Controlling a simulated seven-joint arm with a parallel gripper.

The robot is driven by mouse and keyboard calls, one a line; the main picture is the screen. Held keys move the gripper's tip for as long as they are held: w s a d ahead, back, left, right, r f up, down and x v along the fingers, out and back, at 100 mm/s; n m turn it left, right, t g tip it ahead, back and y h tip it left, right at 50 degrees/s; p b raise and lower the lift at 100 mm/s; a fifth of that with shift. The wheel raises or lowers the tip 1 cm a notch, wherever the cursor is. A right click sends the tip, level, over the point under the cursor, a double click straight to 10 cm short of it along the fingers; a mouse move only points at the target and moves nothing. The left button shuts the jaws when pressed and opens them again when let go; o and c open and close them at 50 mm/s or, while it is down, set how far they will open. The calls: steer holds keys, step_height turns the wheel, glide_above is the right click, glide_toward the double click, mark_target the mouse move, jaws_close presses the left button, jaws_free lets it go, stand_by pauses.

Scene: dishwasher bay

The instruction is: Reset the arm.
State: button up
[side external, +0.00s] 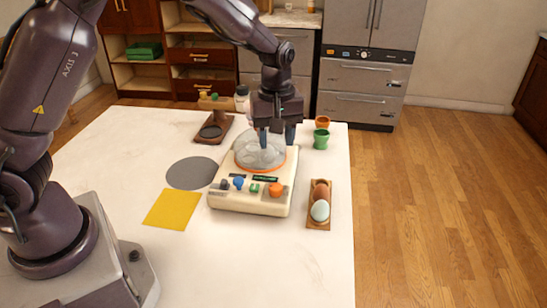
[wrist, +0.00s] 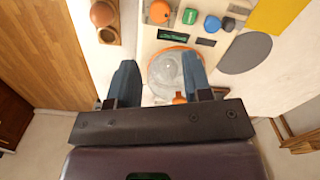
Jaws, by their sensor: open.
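My gripper (side external: 277,138) is open above the far part of a cream appliance (side external: 245,203), at its clear dome (side external: 250,155). In the wrist view my two blue-grey fingers stand apart, with my gripper (wrist: 159,68) empty between them as far as I can see. The dome also shows in the wrist view (wrist: 172,67), past and between the fingers. I cannot tell whether a finger touches it. The dome sits on an orange ring. A small orange part (wrist: 179,98) shows between the fingers.
A wooden holder (side external: 313,224) with eggs lies right of the appliance. Green (side external: 320,139) and orange (side external: 322,122) cups stand behind. A grey disc (side external: 191,173) and yellow square (side external: 172,210) lie left. A brown stand (side external: 213,128) and bottle (side external: 242,98) are farther back. The table's front is clear.

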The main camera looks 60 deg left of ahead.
steer(key=s+r+m+t, duration=0.2)
steer(key=s+r+m, duration=0.4)
steer(key=s, duration=0.5)
steer(key=s+r+m+t, duration=0.3)
steer(key=s+r+m, duration=0.4)
steer(key=s+r, duration=0.3)
steer(key=shift+s+d+r+t, duration=0.35)
steer(key=shift+s+d, duration=0.1)
steer(key=shift+s, duration=0.4)
